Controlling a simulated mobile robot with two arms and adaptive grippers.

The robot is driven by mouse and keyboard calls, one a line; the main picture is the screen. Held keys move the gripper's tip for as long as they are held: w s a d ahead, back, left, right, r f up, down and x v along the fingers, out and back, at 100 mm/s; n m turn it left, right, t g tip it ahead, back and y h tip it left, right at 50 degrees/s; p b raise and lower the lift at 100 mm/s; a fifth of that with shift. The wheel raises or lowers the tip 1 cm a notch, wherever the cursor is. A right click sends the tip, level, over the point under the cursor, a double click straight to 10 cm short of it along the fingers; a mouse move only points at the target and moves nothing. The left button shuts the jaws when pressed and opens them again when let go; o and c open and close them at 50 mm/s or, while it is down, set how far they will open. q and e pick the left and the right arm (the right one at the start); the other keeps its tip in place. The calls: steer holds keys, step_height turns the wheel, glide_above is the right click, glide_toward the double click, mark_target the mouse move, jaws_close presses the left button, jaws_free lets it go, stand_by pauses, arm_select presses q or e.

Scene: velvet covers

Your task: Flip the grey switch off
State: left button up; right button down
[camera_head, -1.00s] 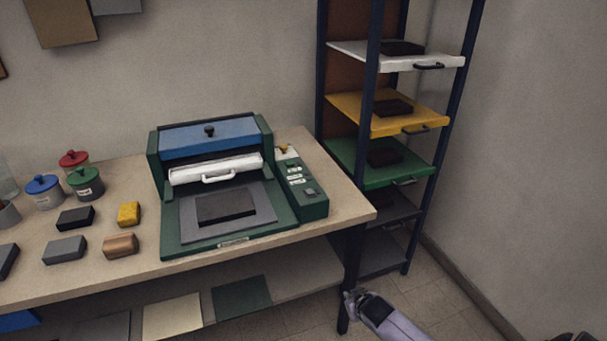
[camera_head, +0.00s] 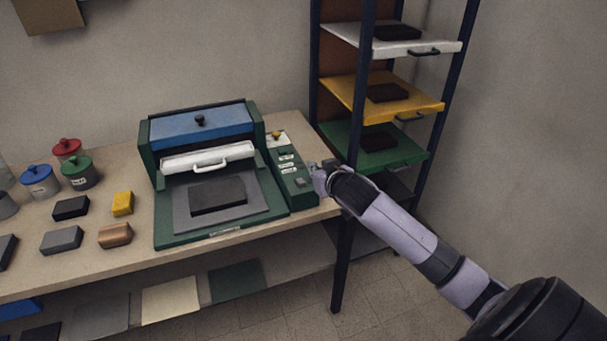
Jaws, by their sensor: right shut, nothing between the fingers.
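The grey switch (camera_head: 300,183) is a small square rocker at the front end of the green control panel (camera_head: 290,170), on the right side of the press. My right gripper (camera_head: 318,172) is beside the panel's right edge, close to the switch; I cannot tell whether it touches the panel. It is small in the view, shut and empty. My left gripper is not in view.
The green press (camera_head: 220,232) with a blue lid (camera_head: 203,126) and white handled bar (camera_head: 207,158) stands on the table (camera_head: 120,262). Lidded jars and several blocks lie to its left. A dark shelf rack with white, yellow (camera_head: 388,95) and green trays stands behind my right arm.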

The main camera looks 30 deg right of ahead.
steer(key=p, duration=0.2)
glide_above(304, 185)
step_height(304, 185, down, 4)
steer(key=shift+r, duration=0.15)
step_height(304, 185, down, 3)
steer(key=shift+f+p, duration=0.15)
steer(key=shift+p, duration=0.25)
steer(key=shift+s+f, duration=0.1)
steer(key=shift+f, duration=0.45)
